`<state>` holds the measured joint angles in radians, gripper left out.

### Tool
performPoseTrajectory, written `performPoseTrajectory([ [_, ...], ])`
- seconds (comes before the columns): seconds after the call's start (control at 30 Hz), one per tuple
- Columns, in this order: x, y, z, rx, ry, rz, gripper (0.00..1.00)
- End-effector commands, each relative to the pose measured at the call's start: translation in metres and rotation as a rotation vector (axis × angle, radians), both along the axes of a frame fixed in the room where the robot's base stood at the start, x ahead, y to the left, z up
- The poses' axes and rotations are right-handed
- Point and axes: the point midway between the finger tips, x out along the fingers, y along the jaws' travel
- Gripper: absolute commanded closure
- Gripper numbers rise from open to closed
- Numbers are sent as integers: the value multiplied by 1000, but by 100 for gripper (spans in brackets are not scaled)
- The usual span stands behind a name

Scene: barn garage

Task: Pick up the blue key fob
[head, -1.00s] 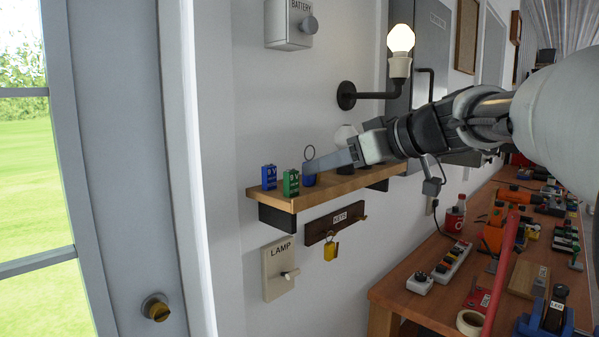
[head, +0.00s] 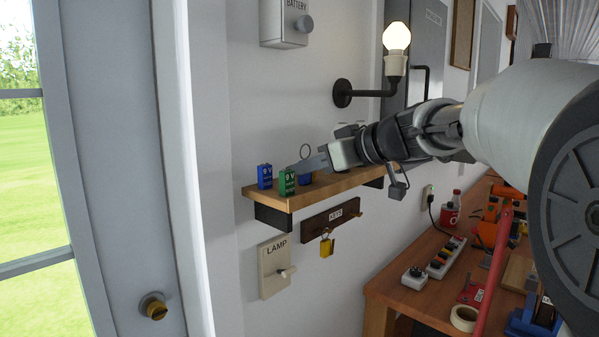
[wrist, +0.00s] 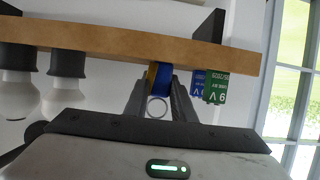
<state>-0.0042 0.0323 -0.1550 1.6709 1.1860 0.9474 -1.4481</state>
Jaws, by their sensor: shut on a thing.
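The blue key fob (head: 304,180) stands on the wooden wall shelf (head: 345,186), with its metal ring (head: 305,151) sticking up. My gripper (head: 308,167) reaches in from the right and hides part of the fob in the head view. In the wrist view, my gripper (wrist: 160,90) has a finger on each side of the blue fob (wrist: 165,78) and is shut on it. The ring (wrist: 157,107) shows between the fingers. The fob is at the shelf; I cannot tell whether it is lifted clear.
A green 9 V battery (head: 288,180) stands just left of the fob, and a blue battery (head: 265,176) farther left. Light bulbs (wrist: 68,95) stand along the shelf. A yellow key fob (head: 326,247) hangs below at the key rack (head: 331,219). A lit lamp (head: 397,42) is above.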

Motion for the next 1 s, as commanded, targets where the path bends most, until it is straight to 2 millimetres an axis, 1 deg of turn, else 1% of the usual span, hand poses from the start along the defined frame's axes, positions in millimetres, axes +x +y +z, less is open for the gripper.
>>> performPoseTrajectory([
  [0.17,0,-1,1,1,-1,0,98],
  [0.27,-2,-2,5,1,-2,-1,98],
  [0.33,-3,-4,11,-2,-3,-1,98],
  [0.47,-3,-3,29,-1,-4,0,98],
  [0.7,-3,-3,74,-2,-5,0,98],
  [0.77,-12,-13,69,-1,-1,-5,98],
  [0.87,-27,-28,69,0,-1,-4,98],
  [1.0,-52,-54,69,0,-3,-5,98],
])
